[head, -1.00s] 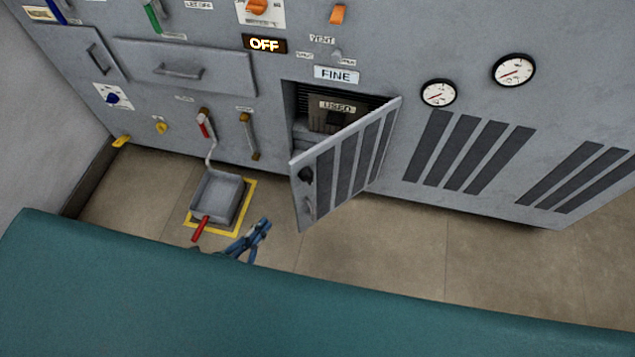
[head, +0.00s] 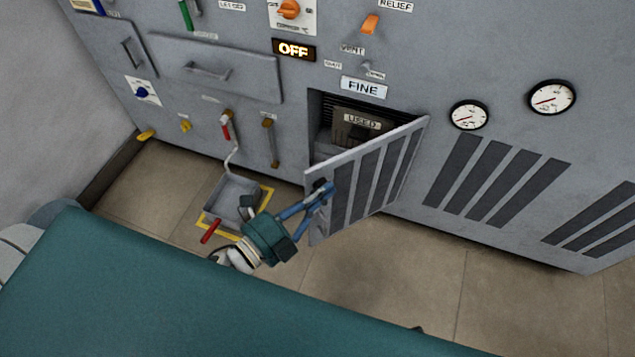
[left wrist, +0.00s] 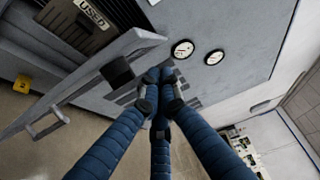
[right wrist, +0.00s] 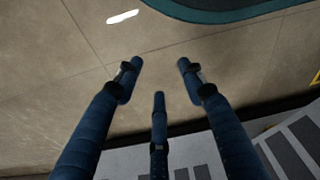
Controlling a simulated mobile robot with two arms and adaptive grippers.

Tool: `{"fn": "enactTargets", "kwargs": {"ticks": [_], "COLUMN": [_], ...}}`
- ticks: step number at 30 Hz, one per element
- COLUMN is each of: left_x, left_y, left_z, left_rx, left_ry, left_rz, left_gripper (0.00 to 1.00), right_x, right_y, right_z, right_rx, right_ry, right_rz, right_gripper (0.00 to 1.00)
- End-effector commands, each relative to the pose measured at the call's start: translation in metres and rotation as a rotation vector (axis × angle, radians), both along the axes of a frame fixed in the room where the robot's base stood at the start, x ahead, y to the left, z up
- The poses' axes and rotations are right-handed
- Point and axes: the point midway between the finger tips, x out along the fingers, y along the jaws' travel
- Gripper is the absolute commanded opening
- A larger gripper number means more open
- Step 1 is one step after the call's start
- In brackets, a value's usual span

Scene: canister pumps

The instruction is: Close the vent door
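The vent door (head: 365,180) is a grey slatted panel hinged on its right side. It stands swung out from the cabinet, leaving the opening uncovered, with a box marked USED (head: 352,128) inside. My left gripper (head: 322,194) is at the door's free edge, by its dark knob; the fingers partly cover this area. In the left wrist view the door (left wrist: 85,78) lies left of the fingertips, which are drawn together (left wrist: 158,88) with nothing seen between them. Whether they touch the door I cannot tell. My right gripper (right wrist: 158,85) is open and empty above the floor.
The grey cabinet (head: 510,60) carries gauges, switches and an OFF sign. A grey pan (head: 229,190) with a red handle (head: 211,231) sits in a yellow floor outline, left of the door. The tiled floor (head: 390,260) right of the door is clear.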

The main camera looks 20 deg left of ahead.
Motion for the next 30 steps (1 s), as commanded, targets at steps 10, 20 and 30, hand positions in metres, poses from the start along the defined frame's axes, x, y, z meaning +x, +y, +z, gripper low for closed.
{"fn": "enactTargets", "kwargs": {"ticks": [10, 20, 30], "left_x": [0.015, 0.016, 0.029], "left_y": [0.018, 0.018, 0.036], "left_z": [0.000, 0.000, -0.001], "left_rx": [-0.002, -0.002, 0.004], "left_ry": [0.001, 0.001, -0.001], "left_rz": [-0.002, -0.003, -0.063], "left_gripper": [0.00, 0.00, 0.00], "right_x": [0.001, 0.001, 0.010], "right_y": [0.000, 0.000, 0.003], "right_z": [0.001, 0.001, 0.014], "right_rx": [0.000, 0.000, 0.003], "right_ry": [0.002, 0.000, -0.011], "right_rz": [0.000, 0.000, -0.001], "right_gripper": [0.40, 0.40, 0.40]}}
